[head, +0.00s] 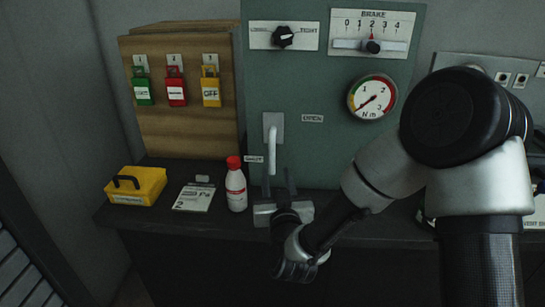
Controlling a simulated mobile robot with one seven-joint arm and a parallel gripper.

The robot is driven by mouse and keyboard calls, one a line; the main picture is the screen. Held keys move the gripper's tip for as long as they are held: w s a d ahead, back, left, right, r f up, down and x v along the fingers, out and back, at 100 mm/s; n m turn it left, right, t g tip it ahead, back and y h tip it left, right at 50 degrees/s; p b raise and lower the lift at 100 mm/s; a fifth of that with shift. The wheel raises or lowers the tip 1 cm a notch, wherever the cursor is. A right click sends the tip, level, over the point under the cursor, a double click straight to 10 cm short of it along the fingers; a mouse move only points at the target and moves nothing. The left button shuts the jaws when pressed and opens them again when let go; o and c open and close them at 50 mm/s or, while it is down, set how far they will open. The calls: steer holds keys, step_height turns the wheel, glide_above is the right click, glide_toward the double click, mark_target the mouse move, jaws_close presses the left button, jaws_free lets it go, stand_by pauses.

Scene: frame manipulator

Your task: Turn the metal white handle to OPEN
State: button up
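The white metal handle (273,142) is mounted on a pale plate on the grey-green panel, and its lever hangs almost straight down. An OPEN label (312,118) is to the right of its pivot. A second small label (253,159), apparently SHUT, is at the lower left of the lever. My gripper (278,180) points at the panel around the lever's lower end. Its two dark fingers are apart, with a gap between them. The lever tip appears in line with this gap, nearer the left finger; I cannot tell whether they touch.
A white bottle with a red cap (236,188) stands close left of my gripper. A notepad (195,196) and yellow box (136,186) lie farther left on the dark shelf (170,220). A gauge (372,97) and brake slider (372,45) are above right.

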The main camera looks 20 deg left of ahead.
mark_target(272, 158)
steer(key=x, duration=1)
steer(key=shift+w, duration=0.15)
jaws_close()
